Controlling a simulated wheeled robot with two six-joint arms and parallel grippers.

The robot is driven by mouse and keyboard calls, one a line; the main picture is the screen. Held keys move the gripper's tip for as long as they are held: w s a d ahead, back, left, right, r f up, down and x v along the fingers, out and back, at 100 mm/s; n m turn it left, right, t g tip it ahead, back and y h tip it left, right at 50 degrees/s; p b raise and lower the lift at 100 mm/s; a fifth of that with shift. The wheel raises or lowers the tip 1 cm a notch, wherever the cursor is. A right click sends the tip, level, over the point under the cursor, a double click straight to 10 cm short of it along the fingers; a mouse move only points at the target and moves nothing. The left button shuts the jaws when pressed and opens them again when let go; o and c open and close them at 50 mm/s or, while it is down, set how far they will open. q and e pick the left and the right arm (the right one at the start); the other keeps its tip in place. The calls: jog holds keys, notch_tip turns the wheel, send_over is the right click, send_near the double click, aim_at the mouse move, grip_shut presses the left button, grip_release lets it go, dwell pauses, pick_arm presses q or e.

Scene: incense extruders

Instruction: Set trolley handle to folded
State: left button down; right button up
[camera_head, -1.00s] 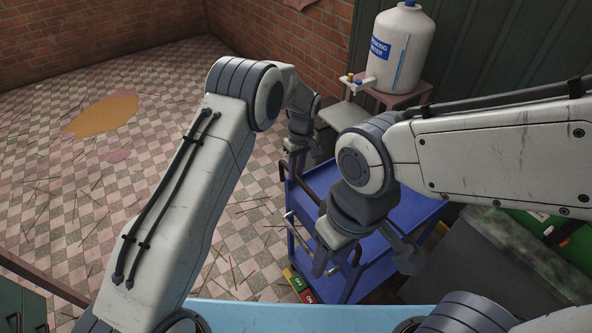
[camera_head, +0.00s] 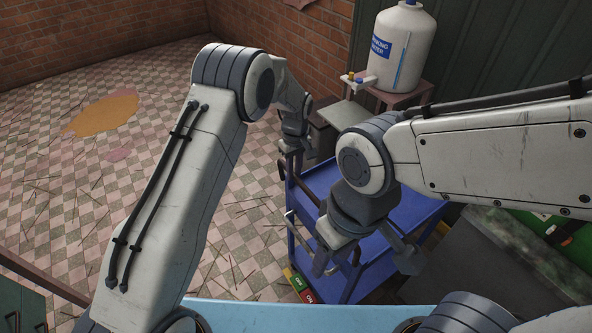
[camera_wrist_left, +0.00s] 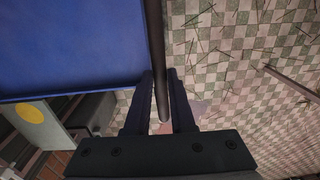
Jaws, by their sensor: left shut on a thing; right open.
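The blue trolley (camera_head: 412,213) stands below my arms in the head view. Its dark handle bar (camera_head: 306,191) runs along the trolley's left side. My left gripper (camera_head: 291,166) is at the far end of this bar and shut on it. In the left wrist view the bar (camera_wrist_left: 155,45) passes between the two fingers of my left gripper (camera_wrist_left: 161,88), beside the blue trolley top (camera_wrist_left: 70,45). My right gripper (camera_head: 366,262) is open over the near part of the trolley, hiding some of it. I cannot tell the handle's exact angle.
A white water container (camera_head: 402,45) stands on a small stand behind the trolley. A grey-topped surface with a green item (camera_head: 575,240) is at the right. A light blue surface (camera_head: 250,313) lies in front. The checkered floor at the left is open.

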pick_arm(q)
jog(key=s+a+f+t+h+b, duration=0.1)
jog(key=s+a+f+b, duration=0.1)
jog(key=s+a+b, duration=0.1)
jog(key=shift+s+a+f+h, duration=0.15)
jog(key=shift+s+a+h, duration=0.25)
jog(key=shift+a, duration=0.8)
jog(key=c, duration=0.8)
grip_release()
jog(key=shift+o, duration=0.2)
notch_tip(320, 180, up, 10)
jog(key=a+b, duration=0.1)
jog(key=shift+s, duration=0.45)
